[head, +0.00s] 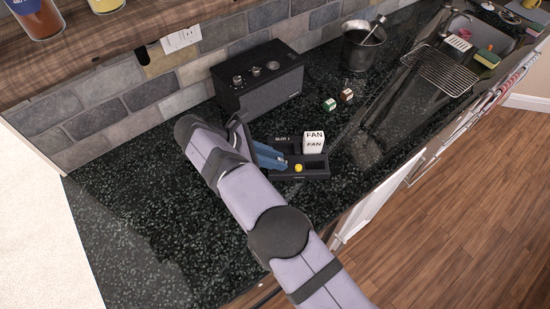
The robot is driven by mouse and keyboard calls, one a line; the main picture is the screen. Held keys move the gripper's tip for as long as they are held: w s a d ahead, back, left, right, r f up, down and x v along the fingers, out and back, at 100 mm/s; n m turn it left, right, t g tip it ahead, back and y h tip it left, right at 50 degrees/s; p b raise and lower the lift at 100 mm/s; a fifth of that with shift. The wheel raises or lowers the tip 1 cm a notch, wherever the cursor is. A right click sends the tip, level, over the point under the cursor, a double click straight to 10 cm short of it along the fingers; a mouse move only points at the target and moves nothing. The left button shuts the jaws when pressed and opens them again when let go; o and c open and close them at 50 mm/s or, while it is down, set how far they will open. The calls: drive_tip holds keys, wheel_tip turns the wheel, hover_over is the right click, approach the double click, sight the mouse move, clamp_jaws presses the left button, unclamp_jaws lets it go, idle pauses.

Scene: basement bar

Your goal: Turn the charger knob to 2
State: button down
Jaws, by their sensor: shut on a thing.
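The charger (309,175) is a low black tray-like unit on the dark counter, with a "SLOT 1" label on it. A white block marked FAN (314,142) stands in it at the right. A small yellow round piece (298,168) sits near its front edge. My gripper (281,163), with blue fingers, reaches over the left part of the charger, left of the yellow piece. It is shut at the charger knob, which is hidden by the fingers. The knob's pointer and its numbers cannot be read. My arm hides the charger's left end.
A black box with several knobs (264,92) stands behind the charger by the tiled wall. Two small cubes, green (329,104) and brown (347,95), lie to the right of it. A dark metal pot (360,50) and a wire rack (440,70) are farther right. The front-left counter is clear.

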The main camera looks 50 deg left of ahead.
drive_tip(key=shift+r, duration=0.1)
drive_tip(key=c, duration=1.6)
unclamp_jaws()
wheel_tip(320, 180, up, 10)
drive_tip(key=shift+b, duration=0.65)
drive_tip(key=shift+w, duration=0.1)
